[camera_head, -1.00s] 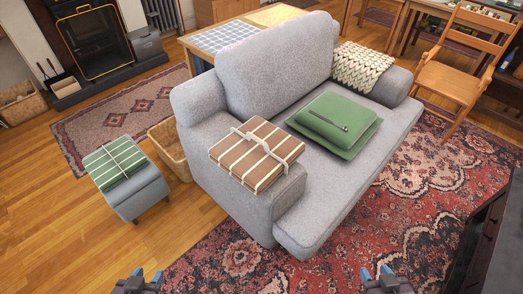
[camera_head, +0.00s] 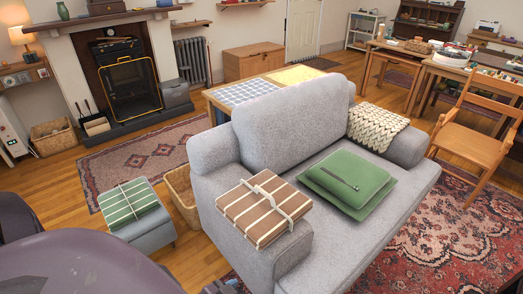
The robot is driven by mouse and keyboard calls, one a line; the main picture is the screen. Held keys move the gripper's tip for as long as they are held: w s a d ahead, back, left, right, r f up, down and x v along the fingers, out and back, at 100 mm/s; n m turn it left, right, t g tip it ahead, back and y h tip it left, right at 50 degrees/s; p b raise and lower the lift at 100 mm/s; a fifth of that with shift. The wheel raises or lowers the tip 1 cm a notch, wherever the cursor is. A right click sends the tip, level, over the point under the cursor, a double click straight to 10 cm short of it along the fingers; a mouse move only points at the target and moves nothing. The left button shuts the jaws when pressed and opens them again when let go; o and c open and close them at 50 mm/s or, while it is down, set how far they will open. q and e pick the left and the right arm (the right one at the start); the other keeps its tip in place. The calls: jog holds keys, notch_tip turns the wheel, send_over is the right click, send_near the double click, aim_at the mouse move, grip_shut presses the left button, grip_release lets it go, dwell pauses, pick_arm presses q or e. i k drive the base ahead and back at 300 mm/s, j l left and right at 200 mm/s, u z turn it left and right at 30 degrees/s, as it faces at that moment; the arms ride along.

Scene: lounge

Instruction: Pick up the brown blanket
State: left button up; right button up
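The brown blanket (camera_head: 240,218) is folded, with cream stripes and a pale strap tied around it. It lies on the near armrest of the grey sofa (camera_head: 228,255), with nothing on top of it. My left arm fills the lower left of the head view. A small dark part of what looks like my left gripper (camera_head: 220,288) shows at the bottom edge, below the blanket in the picture and apart from it. Its fingers are mostly cut off, so I cannot tell whether it is open. My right gripper is out of view.
A green striped blanket (camera_head: 125,203) lies on a grey footstool (camera_head: 150,232). A wicker basket (camera_head: 183,196) stands between footstool and sofa.

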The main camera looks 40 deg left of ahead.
aim_at(264, 207)
jog(key=j+z, duration=0.15)
jog(key=j, duration=0.2)
jog(key=i+j+z, duration=0.1)
jog(key=j, duration=0.3)
jog(key=i+j, duration=0.1)
jog(key=j, duration=1.1)
jog(key=i, duration=0.05)
